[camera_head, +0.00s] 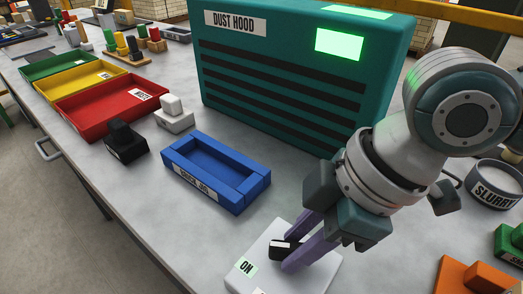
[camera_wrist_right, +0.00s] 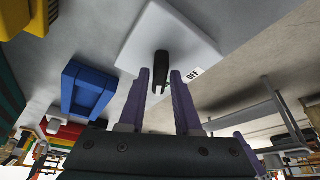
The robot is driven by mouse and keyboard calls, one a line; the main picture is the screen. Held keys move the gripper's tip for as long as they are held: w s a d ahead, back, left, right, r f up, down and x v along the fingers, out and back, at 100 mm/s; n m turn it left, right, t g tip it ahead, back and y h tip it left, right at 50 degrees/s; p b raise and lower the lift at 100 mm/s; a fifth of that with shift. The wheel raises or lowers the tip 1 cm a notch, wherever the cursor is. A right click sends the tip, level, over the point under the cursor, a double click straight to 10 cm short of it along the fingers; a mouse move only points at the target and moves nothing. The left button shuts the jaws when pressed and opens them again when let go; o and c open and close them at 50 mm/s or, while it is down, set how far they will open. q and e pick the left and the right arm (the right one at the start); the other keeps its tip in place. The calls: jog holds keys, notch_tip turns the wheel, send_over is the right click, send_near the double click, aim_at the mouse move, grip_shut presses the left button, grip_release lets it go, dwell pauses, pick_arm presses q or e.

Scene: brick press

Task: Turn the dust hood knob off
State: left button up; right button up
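The dust hood knob (camera_head: 283,246) is black with a white mark and sits on a light plate (camera_head: 262,285) at the bottom of the head view. An ON label (camera_head: 246,265) is on the plate's left part. In the right wrist view, an OFF label (camera_wrist_right: 194,75) shows by the right finger, and the knob also shows (camera_wrist_right: 161,66). My right gripper (camera_head: 291,251) has its purple fingers on either side of the knob, with narrow gaps, so it is open. The teal dust hood (camera_head: 290,75) has a bright green lit panel (camera_head: 339,45). My left gripper is not in view.
A blue tray (camera_head: 248,197) lies behind the plate. Red (camera_head: 75,125), yellow and green trays stand at left, with black (camera_head: 125,150) and white (camera_head: 174,122) blocks nearby. A slurry bowl (camera_head: 496,172) and an orange block (camera_head: 459,276) are at right.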

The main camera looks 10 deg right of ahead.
grip_shut()
dwell(0.4)
jog(key=shift+n, duration=0.3)
jog(key=shift+w+n+g, duration=0.1)
jog(key=shift+n+g, duration=0.4)
jog(key=shift+n, duration=0.4)
jog(key=n+g, duration=0.1)
jog(key=n, duration=0.1)
jog(key=n+b, duration=0.1)
jog(key=n, duration=0.1)
jog(key=shift+w+n+g+b, duration=0.15)
jog(key=shift+n+g+b, duration=0.15)
jog(key=shift+g, duration=0.1)
jog(key=n+b, duration=0.1)
jog(key=n, duration=0.1)
jog(key=n+g+b, duration=0.1)
jog(key=n, duration=0.1)
jog(key=shift+a+g, duration=0.1)
jog(key=shift+g, duration=0.2)
jog(key=shift+n+h, duration=0.3)
jog(key=shift+n, duration=0.1)
